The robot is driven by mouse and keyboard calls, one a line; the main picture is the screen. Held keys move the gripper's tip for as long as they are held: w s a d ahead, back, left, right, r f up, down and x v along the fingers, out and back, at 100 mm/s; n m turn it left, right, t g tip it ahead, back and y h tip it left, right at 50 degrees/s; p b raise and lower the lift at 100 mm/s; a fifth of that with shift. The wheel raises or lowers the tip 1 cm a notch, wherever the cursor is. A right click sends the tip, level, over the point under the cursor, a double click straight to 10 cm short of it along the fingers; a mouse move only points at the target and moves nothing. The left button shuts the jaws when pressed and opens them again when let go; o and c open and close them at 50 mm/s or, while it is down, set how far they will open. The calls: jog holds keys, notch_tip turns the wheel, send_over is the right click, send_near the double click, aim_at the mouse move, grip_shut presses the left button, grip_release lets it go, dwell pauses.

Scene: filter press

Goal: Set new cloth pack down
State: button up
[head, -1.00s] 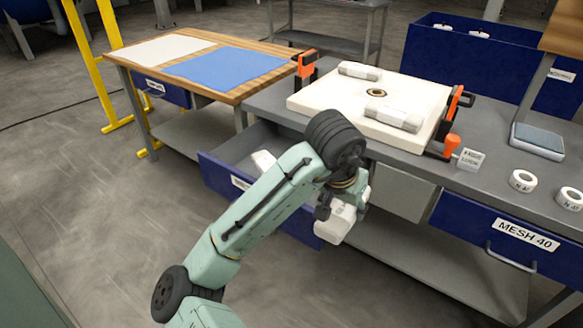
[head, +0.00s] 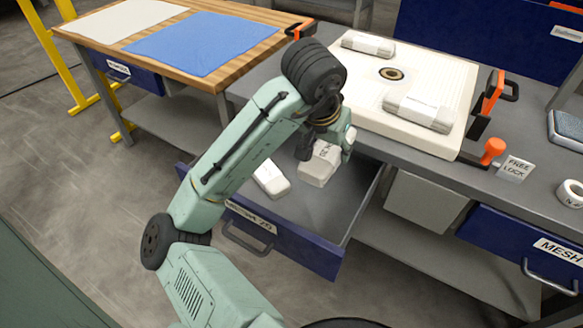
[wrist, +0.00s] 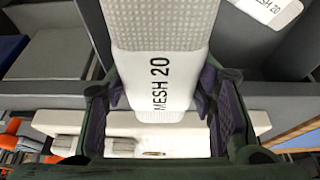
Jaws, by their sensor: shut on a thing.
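My gripper (head: 328,142) is shut on a white cloth pack (head: 320,165), which hangs below it over the open blue drawer (head: 290,243). In the wrist view the held pack (wrist: 165,45) reads MESH 20, with the fingers (wrist: 160,98) on both its sides. A second white pack (head: 271,179) lies inside the drawer, left of the held one; a MESH pack also shows at the top right of the wrist view (wrist: 268,10). The head view does not settle whether the held pack touches the drawer floor.
A white filter plate (head: 425,75) with two wrapped packs (head: 368,44) (head: 418,112) lies on the grey bench, between orange-handled clamps (head: 493,92). A wooden table (head: 240,80) holds a white sheet (head: 140,20) and a blue sheet (head: 205,43). The drawer's right part is bare.

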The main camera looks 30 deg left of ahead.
aim_at(323, 202)
jog(key=shift+w+a+f, duration=0.1)
jog(key=shift+w+f, duration=0.05)
jog(key=shift+f, duration=0.05)
notch_tip(323, 202, down, 18)
jog(key=shift+r, duration=0.25)
jog(key=o, duration=0.9)
jog(key=shift+f, duration=0.15)
jog(key=shift+c, duration=0.2)
jog(key=o, duration=0.5)
jog(key=shift+c, duration=0.2)
jog(key=shift+r, duration=0.3)
jog(key=v, duration=1.1)
jog(key=shift+s+r, duration=0.3)
